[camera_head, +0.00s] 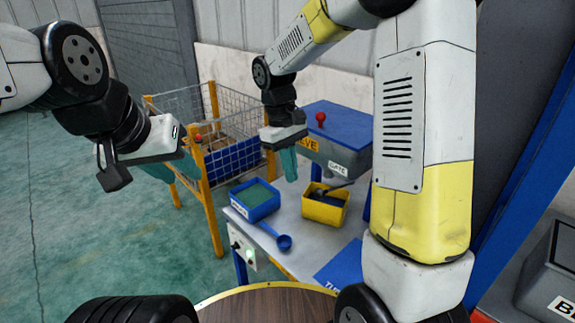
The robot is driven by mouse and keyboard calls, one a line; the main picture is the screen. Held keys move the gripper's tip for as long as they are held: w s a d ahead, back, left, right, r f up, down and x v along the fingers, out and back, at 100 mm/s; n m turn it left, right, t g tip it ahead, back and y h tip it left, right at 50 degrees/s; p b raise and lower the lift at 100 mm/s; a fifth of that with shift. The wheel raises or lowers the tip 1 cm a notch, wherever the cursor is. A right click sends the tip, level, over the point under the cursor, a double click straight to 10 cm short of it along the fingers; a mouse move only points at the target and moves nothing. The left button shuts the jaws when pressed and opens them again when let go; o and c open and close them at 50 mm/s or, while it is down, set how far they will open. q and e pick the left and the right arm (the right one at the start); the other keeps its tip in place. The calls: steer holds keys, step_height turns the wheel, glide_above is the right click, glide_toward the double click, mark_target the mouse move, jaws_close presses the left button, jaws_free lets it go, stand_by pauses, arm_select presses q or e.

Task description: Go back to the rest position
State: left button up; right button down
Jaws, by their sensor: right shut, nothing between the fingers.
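My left gripper (160,172) hangs in the air at the left, in front of the wire cage. Its teal fingers are mostly hidden behind its white body, so their opening does not show. My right gripper (289,165) points down with its teal fingers together and empty. It is above the back of the table, between the blue tray and the grey-blue sieve box, and appears apart from both.
The table (298,240) carries a blue tray (255,199) of green material, a yellow bin (325,207) with dark contents, and a blue scoop (281,240). The sieve box (337,135) stands behind. A wire cage (213,130) with yellow posts stands left. Open green floor lies far left.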

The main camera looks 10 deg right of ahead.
steer(key=s+d+r+m+t+y, duration=0.2)
steer(key=s+d+r+m+t, duration=0.1)
steer(key=s+r, duration=0.3)
steer(key=s+d+r+m+t+y, duration=0.1)
steer(key=s+d+r+m+t, duration=0.3)
steer(key=s, duration=0.6)
steer(key=shift+d+r+t+y, duration=0.15)
steer(key=shift+r+t+y, duration=0.2)
steer(key=shift+r, duration=0.75)
stand_by(1.1)
